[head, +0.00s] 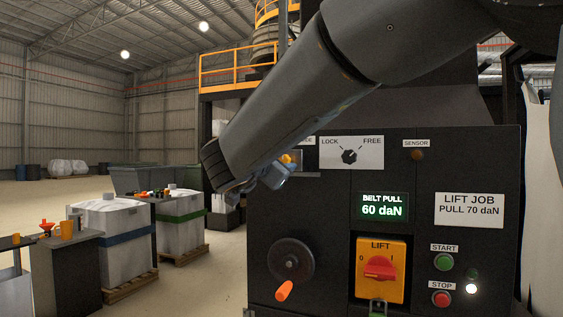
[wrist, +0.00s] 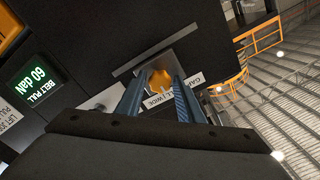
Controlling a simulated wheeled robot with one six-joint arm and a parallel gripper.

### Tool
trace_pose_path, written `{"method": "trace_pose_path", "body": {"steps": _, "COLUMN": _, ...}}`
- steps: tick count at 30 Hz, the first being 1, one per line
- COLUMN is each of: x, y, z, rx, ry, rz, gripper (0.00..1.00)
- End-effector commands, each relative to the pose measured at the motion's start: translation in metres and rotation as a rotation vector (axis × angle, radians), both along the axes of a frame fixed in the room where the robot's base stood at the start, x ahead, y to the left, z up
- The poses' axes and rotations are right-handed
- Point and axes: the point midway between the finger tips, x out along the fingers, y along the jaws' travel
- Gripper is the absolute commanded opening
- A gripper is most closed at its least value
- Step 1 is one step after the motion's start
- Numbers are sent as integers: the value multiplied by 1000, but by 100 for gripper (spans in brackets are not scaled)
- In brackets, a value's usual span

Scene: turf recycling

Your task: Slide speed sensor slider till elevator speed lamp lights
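An orange-yellow slider knob (head: 289,159) shows at the left of the black panel, partly hidden by my gripper (head: 273,181). In the wrist view the slider knob (wrist: 160,80) stands in front of a grey plate, between the two blue fingers of my gripper (wrist: 159,84). The fingers look apart, with some gap beside the knob; contact is not clear. The lamp under the SENSOR label (head: 417,154) is dull brown and looks unlit. No lamp with an elevator speed label is readable; my arm covers part of the panel.
The panel holds a LOCK/FREE selector (head: 349,156), a green display (head: 382,207) reading 60 daN, an orange-handled crank (head: 290,262), and a red LIFT switch (head: 380,267). START (head: 443,262) and STOP (head: 441,298) buttons sit right, near a lit white lamp (head: 471,288). Wrapped bales (head: 110,240) stand left.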

Motion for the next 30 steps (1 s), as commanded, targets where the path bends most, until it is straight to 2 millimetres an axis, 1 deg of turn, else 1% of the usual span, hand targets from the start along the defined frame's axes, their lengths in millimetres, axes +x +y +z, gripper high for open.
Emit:
{"method": "trace_pose_path", "body": {"steps": 1, "x": 0, "y": 0, "z": 0, "rx": 0, "ry": 0, "rz": 0, "gripper": 25}}
{"method": "trace_pose_path", "body": {"steps": 5, "x": 0, "y": 0, "z": 0, "rx": 0, "ry": 0, "rz": 0, "gripper": 3}}
{"method": "trace_pose_path", "body": {"steps": 6, "x": 0, "y": 0, "z": 0, "rx": 0, "ry": 0, "rz": 0, "gripper": 0}}
{"method": "trace_pose_path", "body": {"steps": 11, "x": -1, "y": -1, "z": 0, "rx": 0, "ry": 0, "rz": 0, "gripper": 0}}
{"method": "trace_pose_path", "body": {"steps": 17, "x": -4, "y": -8, "z": 2, "rx": 0, "ry": 1, "rz": -1, "gripper": 0}}
{"method": "trace_pose_path", "body": {"steps": 24, "x": -3, "y": -8, "z": 0, "rx": 0, "ry": 0, "rz": 0, "gripper": 0}}
{"method": "trace_pose_path", "body": {"steps": 25, "x": -3, "y": -8, "z": 0, "rx": 0, "ry": 0, "rz": 0, "gripper": 29}}
{"method": "trace_pose_path", "body": {"steps": 27, "x": -3, "y": -8, "z": 0, "rx": 0, "ry": 0, "rz": 0, "gripper": 41}}
{"method": "trace_pose_path", "body": {"steps": 28, "x": -3, "y": -8, "z": 0, "rx": 0, "ry": 0, "rz": 0, "gripper": 45}}
{"method": "trace_pose_path", "body": {"steps": 30, "x": -3, "y": -8, "z": 0, "rx": 0, "ry": 0, "rz": 0, "gripper": 45}}
